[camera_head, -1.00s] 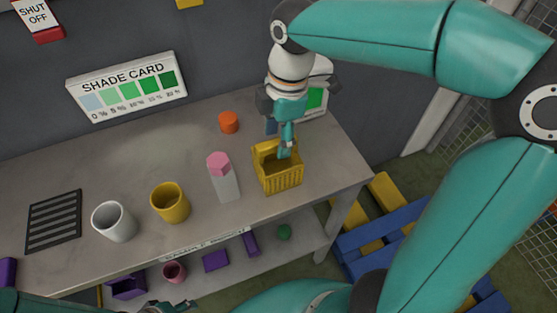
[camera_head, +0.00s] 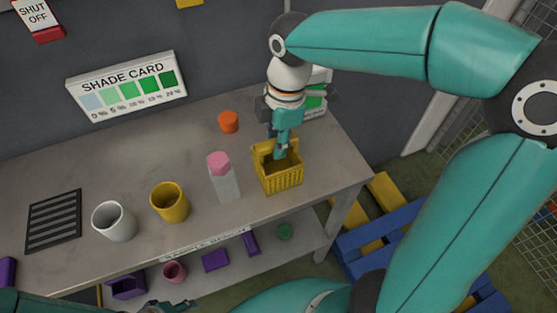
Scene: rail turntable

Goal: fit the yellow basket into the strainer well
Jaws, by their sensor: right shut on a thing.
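The yellow basket (camera_head: 283,182) stands on the grey bench towards its right end, slotted on its front face. My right gripper (camera_head: 281,153) points down at the basket's back part and is shut on it; the fingertips are partly hidden by the basket wall. I cannot tell whether the basket's base touches the bench. No strainer well can be made out clearly; a dark slotted grate (camera_head: 54,222) lies flat at the bench's left. My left gripper (camera_head: 172,306) shows only in part at the bottom edge, and its jaws cannot be read.
A pink-capped bottle (camera_head: 224,178) stands just left of the basket. A yellow mug (camera_head: 170,203), a white mug (camera_head: 114,221) and an orange cylinder (camera_head: 229,122) are also on the bench (camera_head: 135,165). A lower shelf holds purple pieces and a pink cup (camera_head: 174,272).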

